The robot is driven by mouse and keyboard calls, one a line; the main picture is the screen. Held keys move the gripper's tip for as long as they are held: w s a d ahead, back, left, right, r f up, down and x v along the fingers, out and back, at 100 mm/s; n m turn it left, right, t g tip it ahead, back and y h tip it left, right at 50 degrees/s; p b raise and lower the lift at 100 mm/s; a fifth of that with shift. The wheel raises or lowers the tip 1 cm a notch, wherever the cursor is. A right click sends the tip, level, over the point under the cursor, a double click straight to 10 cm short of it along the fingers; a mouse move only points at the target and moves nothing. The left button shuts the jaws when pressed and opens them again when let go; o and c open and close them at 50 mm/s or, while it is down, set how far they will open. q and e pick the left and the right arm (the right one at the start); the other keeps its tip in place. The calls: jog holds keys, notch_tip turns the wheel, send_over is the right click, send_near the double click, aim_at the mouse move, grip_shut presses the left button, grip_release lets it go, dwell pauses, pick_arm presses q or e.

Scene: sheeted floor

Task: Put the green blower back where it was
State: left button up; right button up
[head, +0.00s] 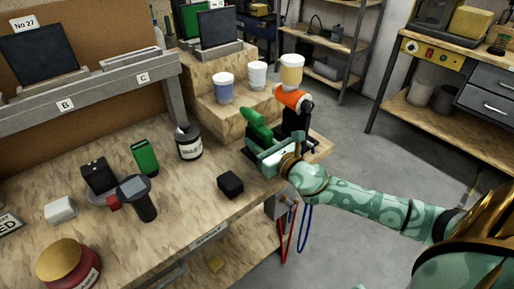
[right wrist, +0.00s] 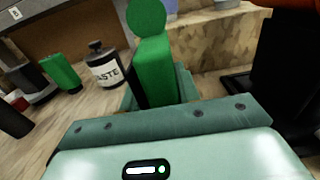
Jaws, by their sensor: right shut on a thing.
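The green blower (head: 257,124) is held in my right gripper (head: 266,148), at the right end of the wooden bench. In the right wrist view the blower (right wrist: 155,68) stands up between the fingers, with a round green end on top. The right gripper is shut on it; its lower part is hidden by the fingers. I cannot tell whether the blower touches the bench. My left gripper is not in view.
An orange and black tool (head: 292,98) stands close behind the right gripper. A waste jar (head: 189,143), a green box (head: 145,157), a black block (head: 230,184) and a dark-headed cylinder (head: 138,198) stand on the bench. Wooden steps (head: 212,112) with cups rise behind.

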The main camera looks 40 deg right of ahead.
jog(key=shift+f, duration=0.25)
jog(key=shift+o, duration=1.2)
jog(key=shift+f, duration=0.25)
jog(key=o, duration=0.4)
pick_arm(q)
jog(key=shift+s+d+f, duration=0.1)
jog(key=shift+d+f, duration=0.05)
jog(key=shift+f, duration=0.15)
pick_arm(e)
jog(key=shift+r, duration=0.1)
jog(key=shift+r, duration=0.25)
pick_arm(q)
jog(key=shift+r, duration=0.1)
pick_arm(e)
jog(key=s, duration=0.8)
jog(key=s+d, duration=0.1)
jog(key=s, duration=0.3)
jog(key=shift+f, duration=0.1)
